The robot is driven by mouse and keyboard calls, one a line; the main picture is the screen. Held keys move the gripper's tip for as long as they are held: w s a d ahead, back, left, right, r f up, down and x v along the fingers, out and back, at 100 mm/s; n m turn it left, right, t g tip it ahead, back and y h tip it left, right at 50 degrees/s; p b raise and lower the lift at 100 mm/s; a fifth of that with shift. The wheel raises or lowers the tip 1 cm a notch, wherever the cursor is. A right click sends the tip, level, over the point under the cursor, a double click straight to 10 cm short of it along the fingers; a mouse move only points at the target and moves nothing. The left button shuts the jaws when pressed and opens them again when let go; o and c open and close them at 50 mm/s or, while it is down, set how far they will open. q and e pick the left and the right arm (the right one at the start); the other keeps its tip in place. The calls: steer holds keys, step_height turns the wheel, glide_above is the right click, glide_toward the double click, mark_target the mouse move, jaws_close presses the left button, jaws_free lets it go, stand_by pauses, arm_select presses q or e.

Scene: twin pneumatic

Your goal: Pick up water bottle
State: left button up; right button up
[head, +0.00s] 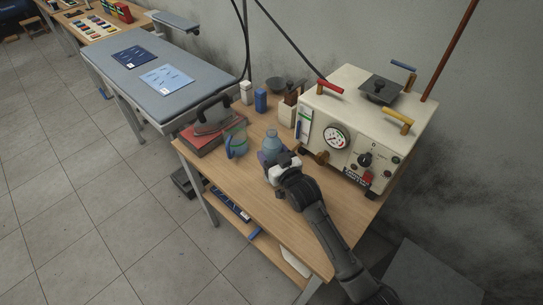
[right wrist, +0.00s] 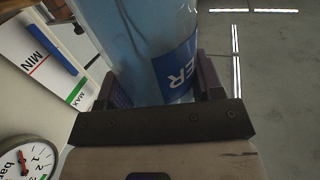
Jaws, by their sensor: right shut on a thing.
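The water bottle (head: 271,142) is clear blue and stands on the wooden table, its top showing above my right gripper in the head view. My right gripper (head: 273,158) is shut on the bottle, with a finger on each side of it. In the right wrist view the bottle (right wrist: 150,45) fills the middle, with part of a blue label showing, between the two dark fingers of the gripper (right wrist: 158,92). The lower part of the bottle is hidden by the gripper in the head view. I cannot tell whether it touches the table. My left gripper is not in view.
A cream machine (head: 350,125) with a gauge and red and yellow handles stands right of the bottle. The table's front middle (head: 285,220) is clear.

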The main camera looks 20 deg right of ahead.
steer(key=s+d+r+p, duration=0.2)
steer(key=s+d+r, duration=0.4)
steer(key=s+d, duration=0.1)
steer(key=shift+s+d+r+p, duration=0.3)
steer(key=shift+s+d+p, duration=0.05)
steer(key=shift+d, duration=0.2)
stand_by(0.5)
steer(key=shift+s+d+r, duration=0.1)
steer(key=shift+s, duration=0.05)
stand_by(0.3)
